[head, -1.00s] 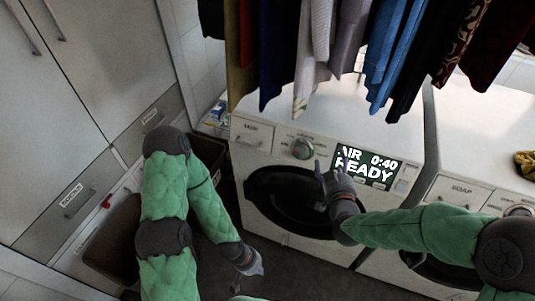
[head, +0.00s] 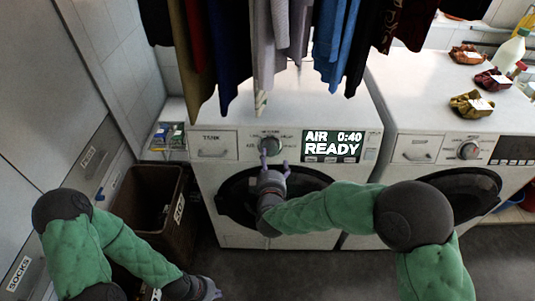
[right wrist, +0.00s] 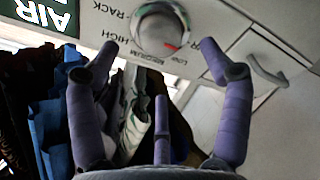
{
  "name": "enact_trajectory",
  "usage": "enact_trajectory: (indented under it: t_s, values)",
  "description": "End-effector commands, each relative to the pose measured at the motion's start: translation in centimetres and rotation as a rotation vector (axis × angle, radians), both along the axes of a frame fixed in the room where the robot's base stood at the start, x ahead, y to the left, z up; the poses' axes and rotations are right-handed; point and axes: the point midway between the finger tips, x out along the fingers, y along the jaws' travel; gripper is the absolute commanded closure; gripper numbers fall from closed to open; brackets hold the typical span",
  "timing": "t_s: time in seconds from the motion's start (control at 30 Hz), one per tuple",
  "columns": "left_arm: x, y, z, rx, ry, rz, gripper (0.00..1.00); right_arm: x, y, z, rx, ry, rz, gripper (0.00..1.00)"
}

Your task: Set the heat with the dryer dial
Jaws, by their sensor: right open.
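The dryer dial (head: 270,146) is a round silver knob on the front panel of the left white machine. The dryer's display (head: 333,146) reads "AIR 0:40 READY". My right gripper (head: 275,163) is open just below the dial. In the right wrist view the dial (right wrist: 160,30) shows upside down between and beyond the spread fingers, apart from them. A red mark sits on its rim, with the words LOW, MEDIUM, HIGH and RACK around it. My left gripper (head: 208,289) hangs low at the bottom edge, away from the dryer, its fingers not clear.
Clothes (head: 250,50) hang over the dryer's top, above the dial. A second machine (head: 425,151) stands to the right, with fabric bundles on top. A dark bin (head: 147,205) stands left of the dryer, beside the cabinets.

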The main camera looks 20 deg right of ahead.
Motion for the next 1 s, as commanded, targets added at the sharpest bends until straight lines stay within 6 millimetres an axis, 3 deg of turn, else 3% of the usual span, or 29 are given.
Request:
enact_trajectory:
  t_s: [0.2, 0.4, 0.83, 0.87, 1.0]
  values:
    - [0.0, 0.0, -1.9, 0.0, 0.0, 0.001, 1.0, 3.8, -1.0, -1.3, 0.001, 0.0, -0.002, 0.21]
    - [0.0, 0.0, -2.8, 0.0, 0.0, 0.001, 1.0, 6.0, -1.5, -1.7, 0.0, -0.001, 0.001, 0.21]
    - [0.0, 0.0, -2.9, 0.0, 0.0, 0.001, 1.0, 6.9, -1.7, -1.7, 0.0, -0.001, 0.002, 0.21]
    - [0.0, 0.0, -2.9, 0.0, 0.0, 0.001, 1.0, 6.9, -1.7, -1.7, 0.0, -0.001, 0.002, 0.26]
    - [0.0, 0.0, -2.9, 0.0, 0.0, 0.001, 1.0, 6.9, -1.7, -1.7, 0.0, -0.001, 0.002, 0.66]
